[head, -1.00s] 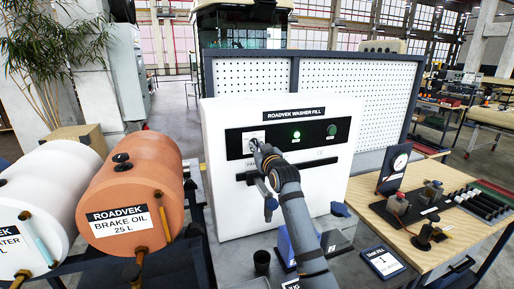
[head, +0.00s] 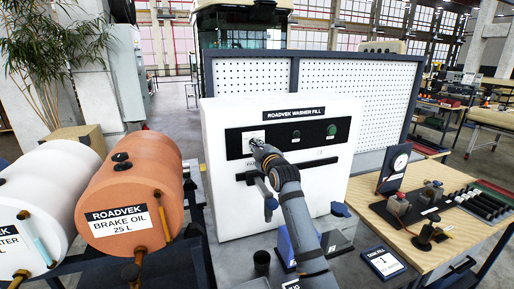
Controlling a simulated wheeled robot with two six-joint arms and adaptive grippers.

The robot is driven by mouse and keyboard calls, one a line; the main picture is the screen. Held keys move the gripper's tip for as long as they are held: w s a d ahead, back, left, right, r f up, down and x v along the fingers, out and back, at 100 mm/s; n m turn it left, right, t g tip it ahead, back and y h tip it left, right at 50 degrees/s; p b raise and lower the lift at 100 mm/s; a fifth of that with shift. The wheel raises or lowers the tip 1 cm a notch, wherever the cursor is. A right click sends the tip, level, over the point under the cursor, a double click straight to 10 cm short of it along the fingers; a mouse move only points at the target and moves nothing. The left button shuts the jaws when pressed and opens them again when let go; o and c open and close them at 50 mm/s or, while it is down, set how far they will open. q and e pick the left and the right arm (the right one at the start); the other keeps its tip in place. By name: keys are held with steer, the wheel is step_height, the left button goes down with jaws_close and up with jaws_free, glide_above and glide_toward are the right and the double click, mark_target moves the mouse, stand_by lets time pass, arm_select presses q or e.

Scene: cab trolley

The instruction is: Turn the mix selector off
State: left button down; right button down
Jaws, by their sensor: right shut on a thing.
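The mix selector (head: 254,142) is on the left of the dark control strip on the white ROADVEK WASHER FILL unit (head: 225,205). My right gripper (head: 259,149) reaches up to it from below and is shut on it. The fingers and wrist hide most of the knob and part of its label, so I cannot read its pointer. The small indicator (head: 296,134) right of the selector is dark. A green round button (head: 331,130) is at the right end of the strip. My left gripper is out of view.
An orange brake oil drum (head: 135,200) and a white drum (head: 45,190) lie at left. A clear blue-edged container (head: 338,230) and a small black cup (head: 262,261) stand below the unit. A wooden bench (head: 433,238) with a gauge (head: 395,168) is at right.

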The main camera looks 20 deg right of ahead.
steer(key=shift+f+n, duration=0.1)
steer(key=shift+n, duration=0.3)
steer(key=c, duration=1.4)
jaws_free()
steer(key=s, duration=1.2)
steer(key=shift+d, duration=0.2)
